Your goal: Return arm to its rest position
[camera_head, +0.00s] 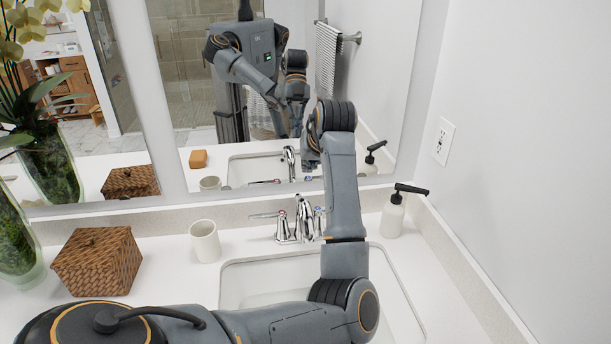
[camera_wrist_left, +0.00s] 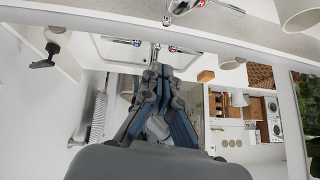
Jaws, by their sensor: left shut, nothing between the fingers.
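My left arm (camera_head: 341,190) comes in from the lower left, bends above the sink and rises in front of the mirror. My left gripper (camera_head: 311,152) is at its upper end, beyond the faucet and close to the mirror, partly hidden by the wrist. In the left wrist view the gripper's fingers (camera_wrist_left: 154,72) come together at the tips, with nothing held. My right gripper does not show directly in either view.
The faucet (camera_head: 303,220) and sink (camera_head: 232,285) lie below the arm. A soap dispenser (camera_head: 393,217) stands right of it. A white cup (camera_head: 205,241), a woven box (camera_head: 98,262) and a potted plant (camera_head: 15,235) stand left. The mirror (camera_head: 185,60) is close behind.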

